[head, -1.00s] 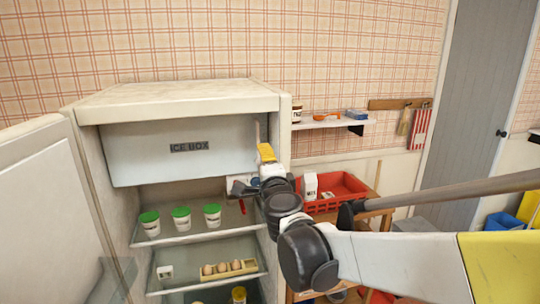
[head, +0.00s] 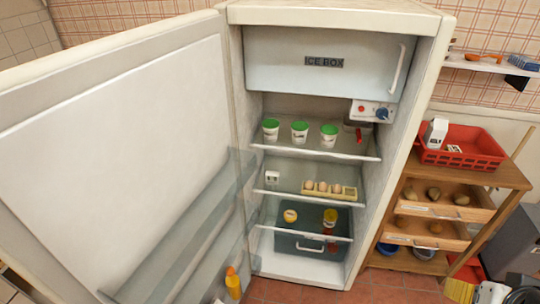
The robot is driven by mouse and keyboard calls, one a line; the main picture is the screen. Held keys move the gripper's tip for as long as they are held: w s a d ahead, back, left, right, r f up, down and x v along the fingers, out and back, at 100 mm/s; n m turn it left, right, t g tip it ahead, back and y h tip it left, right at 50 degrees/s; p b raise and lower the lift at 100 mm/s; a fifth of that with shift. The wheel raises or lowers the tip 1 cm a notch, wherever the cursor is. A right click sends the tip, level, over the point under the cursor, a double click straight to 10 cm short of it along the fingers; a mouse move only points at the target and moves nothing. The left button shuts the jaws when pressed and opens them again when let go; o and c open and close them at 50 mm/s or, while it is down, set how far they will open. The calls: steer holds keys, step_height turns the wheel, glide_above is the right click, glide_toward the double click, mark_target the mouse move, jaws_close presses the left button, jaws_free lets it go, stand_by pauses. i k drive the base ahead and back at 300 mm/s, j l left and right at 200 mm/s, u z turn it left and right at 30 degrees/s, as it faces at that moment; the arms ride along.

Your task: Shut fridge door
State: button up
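The fridge (head: 436,60) stands open in the head view, with its interior facing me. Its door (head: 110,130) is swung wide to the left and fills the left side of the view. The door's inner face is white, with clear racks (head: 200,225) low down. An orange-yellow bottle (head: 233,283) is by the lower rack. Only a white and black part of my arm shows at the bottom right corner. My gripper's fingers are not visible, and nothing of mine touches the door.
Inside are an ice box (head: 325,62), green-lidded tubs (head: 299,132), an egg tray (head: 329,190) and a drawer (head: 300,246). A wooden rack (head: 510,178) with a red basket (head: 460,147) stands close on the right. Tiled floor (head: 385,288) shows in front.

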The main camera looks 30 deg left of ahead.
mark_target(120, 182)
steer(key=k+j, duration=0.2)
steer(key=j, duration=0.2)
steer(key=k+j, duration=0.15)
steer(key=j, duration=0.3)
steer(key=k+j, duration=0.2)
steer(key=j, duration=0.2)
steer(key=k+j, duration=0.2)
steer(key=j, duration=0.2)
steer(key=k+j, duration=0.2)
steer(key=j, duration=0.25)
steer(key=k+j, duration=0.15)
steer(key=j, duration=0.25)
steer(key=k+j, duration=0.2)
steer(key=j, duration=0.2)
steer(key=k+j, duration=0.2)
steer(key=j, duration=0.4)
steer(key=z, duration=0.05)
